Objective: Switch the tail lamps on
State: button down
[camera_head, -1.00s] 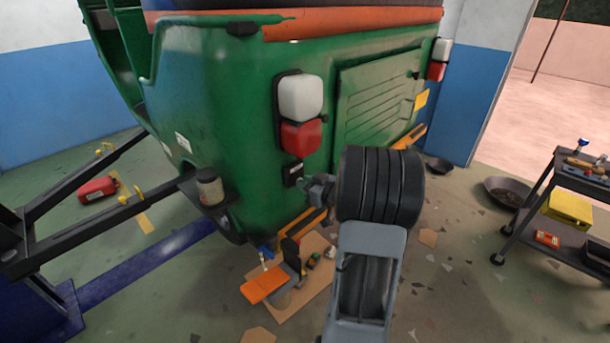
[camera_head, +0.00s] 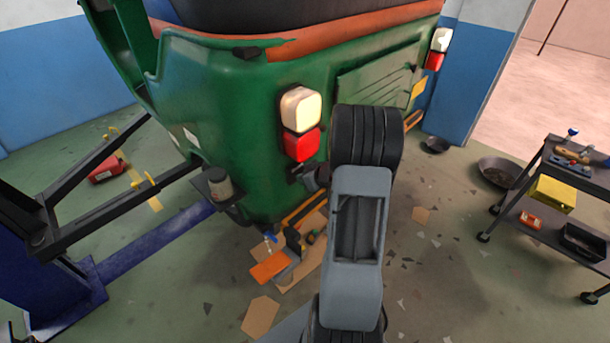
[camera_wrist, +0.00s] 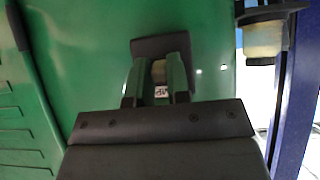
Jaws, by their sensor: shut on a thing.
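The near tail lamp (camera_head: 300,125) on the green rickshaw (camera_head: 220,115) has a cream upper lens that glows warmly and a bright red lower lens. The far tail lamp (camera_head: 438,48) also looks lit, white above red. Below the near lamp, my gripper (camera_head: 306,176) reaches the body panel, largely hidden behind my arm. In the wrist view, my gripper (camera_wrist: 158,75) is shut on a small tan knob (camera_wrist: 158,68) in front of a dark switch plate (camera_wrist: 160,46). A small white label (camera_wrist: 161,92) with dark letters shows between the fingers.
A jar (camera_head: 218,182) sits on a bracket left of my gripper. Dark lift arms (camera_head: 110,225) reach under the rickshaw at left. Cardboard and an orange item (camera_head: 270,267) lie on the floor below. A tool trolley (camera_head: 560,200) stands at right.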

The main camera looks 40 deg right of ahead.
jog(key=c, duration=1.1)
grip_release()
jog(key=v, duration=1.4)
jog(key=shift+w, duration=0.1)
